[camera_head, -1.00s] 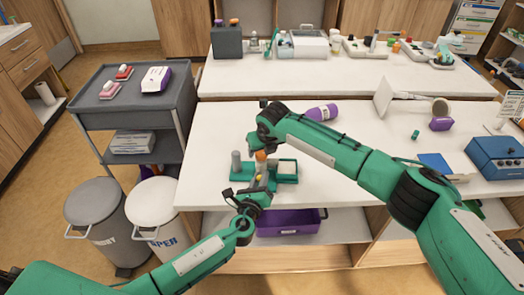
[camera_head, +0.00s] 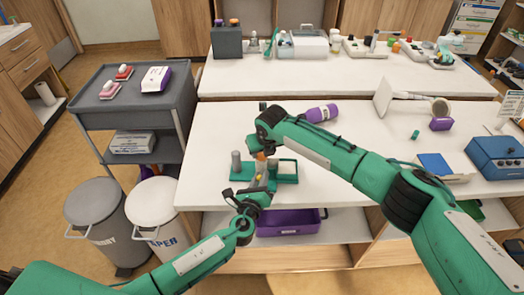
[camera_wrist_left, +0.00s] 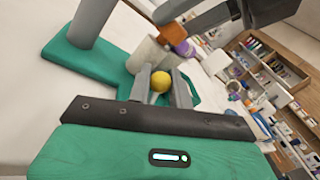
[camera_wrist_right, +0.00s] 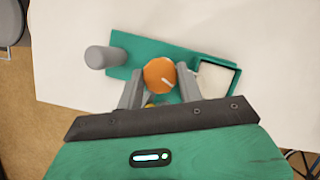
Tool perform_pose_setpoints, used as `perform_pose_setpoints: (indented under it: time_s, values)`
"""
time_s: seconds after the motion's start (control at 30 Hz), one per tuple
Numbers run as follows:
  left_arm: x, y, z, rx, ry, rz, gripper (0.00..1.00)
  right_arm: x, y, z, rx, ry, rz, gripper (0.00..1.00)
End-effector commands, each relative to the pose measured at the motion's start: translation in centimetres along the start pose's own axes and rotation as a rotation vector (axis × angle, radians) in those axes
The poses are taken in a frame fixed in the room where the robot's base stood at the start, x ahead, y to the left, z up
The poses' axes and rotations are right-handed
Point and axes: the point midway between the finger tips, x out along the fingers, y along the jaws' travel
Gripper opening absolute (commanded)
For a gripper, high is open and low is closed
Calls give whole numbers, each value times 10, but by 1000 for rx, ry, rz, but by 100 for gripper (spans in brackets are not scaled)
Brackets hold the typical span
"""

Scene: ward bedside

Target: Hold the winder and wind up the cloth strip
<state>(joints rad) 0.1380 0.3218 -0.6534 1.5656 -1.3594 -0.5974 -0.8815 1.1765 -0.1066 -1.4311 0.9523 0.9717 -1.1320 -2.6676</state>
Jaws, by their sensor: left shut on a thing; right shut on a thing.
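The winder has a green base (camera_wrist_left: 68,58) with a grey post (camera_wrist_right: 104,57) at one end and a green-framed tray holding a white pad or cloth (camera_wrist_right: 215,80) at the other. My right gripper (camera_wrist_right: 159,80) is shut on an orange knob (camera_wrist_right: 159,72) marked with a white line. My left gripper (camera_wrist_left: 162,84) is shut around a yellow ball-shaped part (camera_wrist_left: 160,81), low on the winder's near side. A pale roll (camera_wrist_left: 146,54) stands just behind the yellow ball. In the head view, my left gripper (camera_head: 258,185) is below my right gripper (camera_head: 261,158). The strip's path is hidden.
The winder is near the white table's (camera_head: 225,125) front edge. A purple bottle (camera_head: 322,113) lies behind my right arm. A blue box (camera_head: 495,155) is at the right. A purple bin (camera_head: 288,228) is on the shelf below. Bare tabletop lies left of the winder.

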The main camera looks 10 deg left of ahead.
Motion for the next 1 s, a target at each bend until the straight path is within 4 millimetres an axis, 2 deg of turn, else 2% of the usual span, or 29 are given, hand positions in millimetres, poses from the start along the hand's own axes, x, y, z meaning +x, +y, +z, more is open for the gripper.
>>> perform_pose_setpoints:
  time_s: [0.27,1.0]
  values:
    - [0,1,0,0,0,1,0,0,1,0,120,2,-50,14]
    - [0,1,0,1,1,1,0,0,5,2,707,0,-292,14]
